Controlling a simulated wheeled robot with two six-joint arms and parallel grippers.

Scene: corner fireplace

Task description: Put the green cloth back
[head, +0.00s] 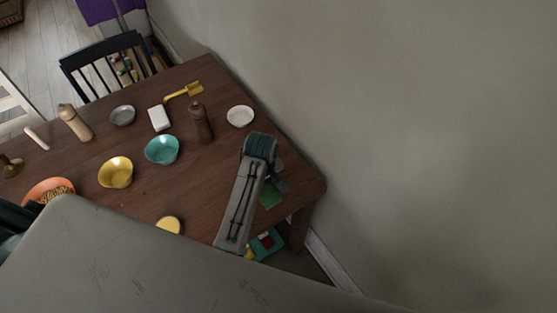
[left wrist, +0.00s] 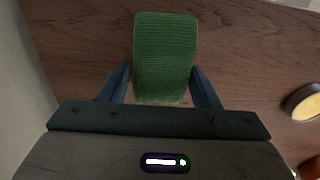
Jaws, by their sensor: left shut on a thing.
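The green cloth (left wrist: 165,50) is between the two fingers of my left gripper (left wrist: 165,88) in the left wrist view, and the gripper is shut on it. It lies over the brown table top in that view; I cannot tell whether it touches the wood. In the head view only a small part of the green cloth (head: 270,197) shows beside my left gripper (head: 277,184), near the table's right corner. My arm hides the rest. My right gripper does not show.
The wooden table (head: 215,80) holds a white bowl (head: 240,116), brown mill (head: 200,122), teal bowl (head: 162,149), yellow bowl (head: 116,172), white block (head: 159,118) and yellow scoop (head: 185,92). A wall runs along its right side. Colored items (head: 267,243) lie below the corner.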

